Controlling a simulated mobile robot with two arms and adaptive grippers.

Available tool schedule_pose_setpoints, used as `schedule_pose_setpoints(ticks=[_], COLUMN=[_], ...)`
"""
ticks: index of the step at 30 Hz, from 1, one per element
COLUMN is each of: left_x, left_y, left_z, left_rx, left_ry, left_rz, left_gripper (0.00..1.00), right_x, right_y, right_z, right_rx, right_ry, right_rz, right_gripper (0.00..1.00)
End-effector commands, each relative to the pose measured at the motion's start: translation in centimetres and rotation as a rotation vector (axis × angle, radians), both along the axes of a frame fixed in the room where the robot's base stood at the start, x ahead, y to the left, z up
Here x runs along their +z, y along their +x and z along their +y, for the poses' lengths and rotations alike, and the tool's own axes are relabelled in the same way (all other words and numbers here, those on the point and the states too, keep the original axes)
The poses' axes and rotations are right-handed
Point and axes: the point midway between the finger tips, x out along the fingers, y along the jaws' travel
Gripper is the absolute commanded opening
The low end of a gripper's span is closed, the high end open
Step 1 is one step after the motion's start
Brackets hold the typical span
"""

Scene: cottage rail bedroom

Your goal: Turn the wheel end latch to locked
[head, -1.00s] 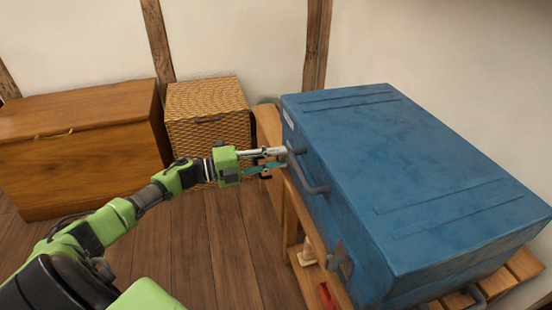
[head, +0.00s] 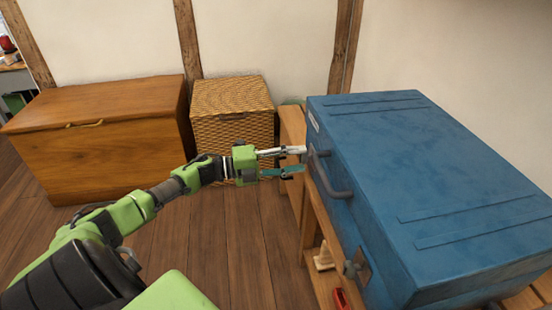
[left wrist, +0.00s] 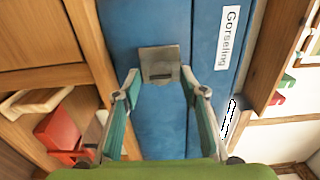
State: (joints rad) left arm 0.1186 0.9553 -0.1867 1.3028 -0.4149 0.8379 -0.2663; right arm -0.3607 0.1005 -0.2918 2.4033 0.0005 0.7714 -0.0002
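A large blue trunk (head: 430,170) lies on a wooden rack. In the left wrist view its side (left wrist: 207,40) fills the middle, with a grey metal latch plate (left wrist: 160,60) between and just beyond my fingertips. A small dark bar shows low on that plate; its lock position is unclear. In the head view a second latch (head: 357,266) sits on the side's near end. I cannot tell which end has wheels. My left gripper (head: 298,162) is open at the far end of that side; its fingers (left wrist: 162,82) appear empty. My right gripper is out of view.
A grey carry handle (head: 335,182) sticks out of the trunk's side, close to my left fingers. A red object (head: 341,298) lies on the rack's lower shelf (head: 312,262). A wicker basket (head: 232,108) and wooden chest (head: 95,140) stand behind. Floor (head: 220,240) left of the rack is clear.

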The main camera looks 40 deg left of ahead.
Motion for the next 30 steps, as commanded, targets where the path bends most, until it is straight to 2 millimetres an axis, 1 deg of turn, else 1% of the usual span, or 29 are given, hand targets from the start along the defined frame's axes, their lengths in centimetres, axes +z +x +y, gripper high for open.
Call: schedule_pose_setpoints(ticks=[9, 15, 21, 30], left_x=[-0.3, -0.2, -0.2, -0.1], left_y=[-4.5, -7.0, -8.2, -8.4], left_z=[3.8, 5.9, 6.9, 7.1], left_rx=[0.000, 0.000, -0.001, -0.001], left_ry=[0.004, 0.002, 0.003, 0.003], left_rz=[0.006, 0.004, 0.002, 0.000], left_gripper=[0.39, 0.39, 0.39, 0.39], right_x=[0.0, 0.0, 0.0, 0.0], right_y=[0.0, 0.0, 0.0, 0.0], right_z=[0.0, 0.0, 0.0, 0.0], right_rx=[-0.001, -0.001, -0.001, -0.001], right_ry=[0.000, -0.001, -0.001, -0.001], right_rz=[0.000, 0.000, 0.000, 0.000], right_gripper=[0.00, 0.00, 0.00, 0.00])
